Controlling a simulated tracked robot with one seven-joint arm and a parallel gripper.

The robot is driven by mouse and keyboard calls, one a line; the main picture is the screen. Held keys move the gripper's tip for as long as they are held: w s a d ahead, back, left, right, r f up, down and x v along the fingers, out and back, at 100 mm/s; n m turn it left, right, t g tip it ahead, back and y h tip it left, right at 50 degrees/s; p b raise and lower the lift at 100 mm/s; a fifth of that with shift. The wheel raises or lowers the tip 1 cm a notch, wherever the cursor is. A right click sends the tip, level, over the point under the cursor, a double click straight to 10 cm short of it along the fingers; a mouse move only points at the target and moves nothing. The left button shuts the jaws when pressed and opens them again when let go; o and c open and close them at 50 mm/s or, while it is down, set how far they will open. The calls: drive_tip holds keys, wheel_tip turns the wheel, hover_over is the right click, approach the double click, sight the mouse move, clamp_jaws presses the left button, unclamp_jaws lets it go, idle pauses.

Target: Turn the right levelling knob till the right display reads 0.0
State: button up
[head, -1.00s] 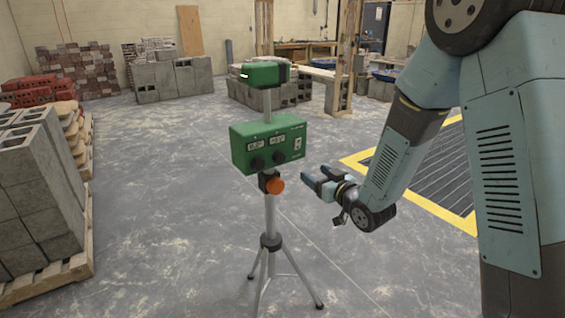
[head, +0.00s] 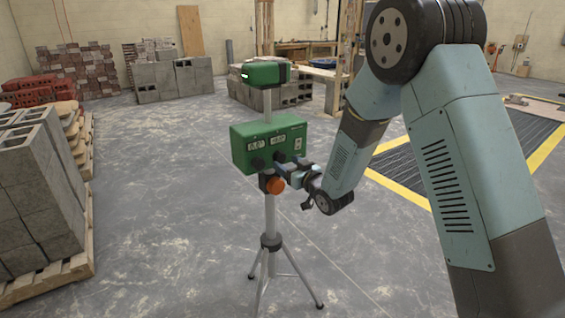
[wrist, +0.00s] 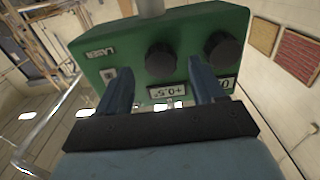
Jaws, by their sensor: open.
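The green levelling box (head: 240,150) sits on a tripod, with two dark knobs and two small displays on its front. The right knob (head: 280,157) also shows in the wrist view (wrist: 160,58), where the box appears upside down. The right display (head: 278,141) seems to read +0.5° in the wrist view (wrist: 166,91). The left display (head: 256,147) seems to read 0.0; the left knob (head: 257,163) is below it. My gripper (head: 281,170) is open at the box front. In the wrist view its fingers (wrist: 157,67) stand either side of the right knob; contact cannot be told.
An orange knob (head: 275,186) sits on the tripod just below the box, close to my gripper. The green laser head (head: 264,73) is above on the pole. A pallet of grey blocks (head: 40,190) stands at left. The floor around the tripod legs is clear.

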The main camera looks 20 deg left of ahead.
sight(280, 157)
drive_tip(key=shift+x, duration=1.4)
drive_tip(key=c, duration=1)
drive_tip(key=shift+c, duration=0.3)
